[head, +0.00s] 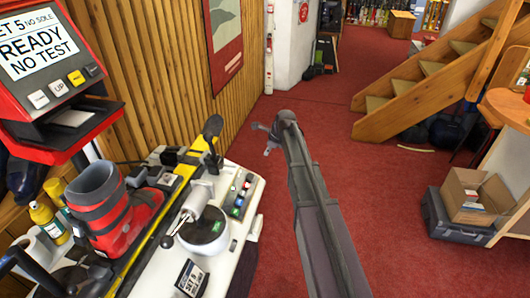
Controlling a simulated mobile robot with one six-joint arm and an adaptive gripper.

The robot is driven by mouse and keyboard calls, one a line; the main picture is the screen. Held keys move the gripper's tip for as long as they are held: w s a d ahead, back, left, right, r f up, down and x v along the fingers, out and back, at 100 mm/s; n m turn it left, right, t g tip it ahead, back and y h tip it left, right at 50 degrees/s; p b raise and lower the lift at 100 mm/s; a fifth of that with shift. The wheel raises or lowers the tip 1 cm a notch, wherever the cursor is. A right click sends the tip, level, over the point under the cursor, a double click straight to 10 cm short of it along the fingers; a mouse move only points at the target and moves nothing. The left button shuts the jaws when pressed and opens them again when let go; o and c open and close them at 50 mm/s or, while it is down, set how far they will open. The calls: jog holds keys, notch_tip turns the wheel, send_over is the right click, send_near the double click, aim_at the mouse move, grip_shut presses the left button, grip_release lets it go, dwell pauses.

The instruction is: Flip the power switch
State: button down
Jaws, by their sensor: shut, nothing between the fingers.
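A white binding bench (165,258) stands at the lower left. A small control panel (240,194) with several dark, green and light buttons or switches sits on its right side. I cannot tell which of these is the power switch, or its position. My gripper (264,138) is shut and empty. It is in the air over the red floor, beyond and to the right of the panel, apart from the bench. Its fingers are small and partly hidden by my arm.
A red terminal (45,62) reads "READY NO TEST". Wooden stairs (430,75) and a cardboard box (474,196) are at the right. Red carpet between is clear.

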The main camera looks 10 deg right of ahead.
jog(key=shift+d+r+p, duration=0.3)
jog(key=shift+r+p, duration=0.15)
jog(key=shift+r, duration=0.25)
jog(key=shift+s, duration=0.1)
jog(key=s+a+f+n+g+h, duration=0.1)
jog(key=s+a+n+g+h, duration=0.1)
jog(key=s+n, duration=2.1)
jog(key=shift+s+f+g+h, duration=0.3)
jog(key=shift+s+g+h, duration=0.35)
jog(key=shift+s, duration=3)
